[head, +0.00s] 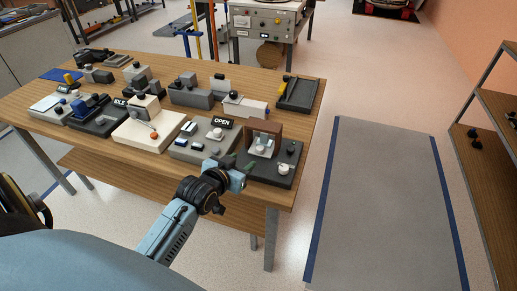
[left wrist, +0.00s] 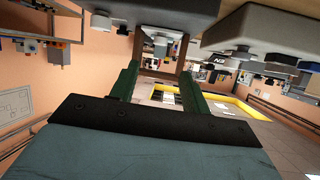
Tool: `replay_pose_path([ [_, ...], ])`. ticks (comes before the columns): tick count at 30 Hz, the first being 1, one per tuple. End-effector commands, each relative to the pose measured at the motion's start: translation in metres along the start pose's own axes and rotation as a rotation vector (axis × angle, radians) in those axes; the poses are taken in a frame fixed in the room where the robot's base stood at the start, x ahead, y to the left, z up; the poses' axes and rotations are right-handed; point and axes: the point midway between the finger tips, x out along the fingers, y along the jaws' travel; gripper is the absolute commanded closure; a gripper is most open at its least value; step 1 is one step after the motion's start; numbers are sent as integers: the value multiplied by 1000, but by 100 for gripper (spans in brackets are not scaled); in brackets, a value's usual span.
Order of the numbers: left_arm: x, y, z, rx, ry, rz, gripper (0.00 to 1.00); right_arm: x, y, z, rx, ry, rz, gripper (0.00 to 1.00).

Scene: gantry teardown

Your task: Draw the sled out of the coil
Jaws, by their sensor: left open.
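A brown upright frame (head: 268,128), which looks like the coil, stands on a dark grey base (head: 284,172) at the table's front right corner. A pale block with a round knob (head: 262,147), which looks like the sled, sits at the frame's near side. How far it reaches inside I cannot tell. My left gripper (head: 240,164) is open and empty at the near left edge of this base. In the left wrist view, the picture is turned over; the brown frame (left wrist: 149,50) shows beyond and between the green fingertips (left wrist: 159,70). My right gripper is not in view.
Several other fixtures crowd the wooden table (head: 310,112). One with an "OPEN" label (head: 221,123) stands just left of the dark base. A grey floor mat (head: 375,190) with blue edges lies clear to the right. A shelf (head: 490,150) stands at the far right.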

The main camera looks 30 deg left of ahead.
Motion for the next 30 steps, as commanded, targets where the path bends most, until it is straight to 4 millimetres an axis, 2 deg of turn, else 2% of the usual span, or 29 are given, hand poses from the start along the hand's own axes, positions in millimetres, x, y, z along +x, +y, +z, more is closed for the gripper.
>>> replay_pose_path([
  [5, 39, 0, 1, -1, 1, 0, 53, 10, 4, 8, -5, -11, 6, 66],
  [9, 68, 0, 1, 0, 1, 0, 53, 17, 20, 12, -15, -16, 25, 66],
  [15, 99, 0, 2, 0, 0, 1, 53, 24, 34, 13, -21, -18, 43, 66],
  [21, 113, 0, 1, 1, 0, 0, 53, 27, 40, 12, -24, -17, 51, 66],
  [30, 114, 0, 0, 1, 0, 0, 53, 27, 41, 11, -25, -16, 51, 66],
])
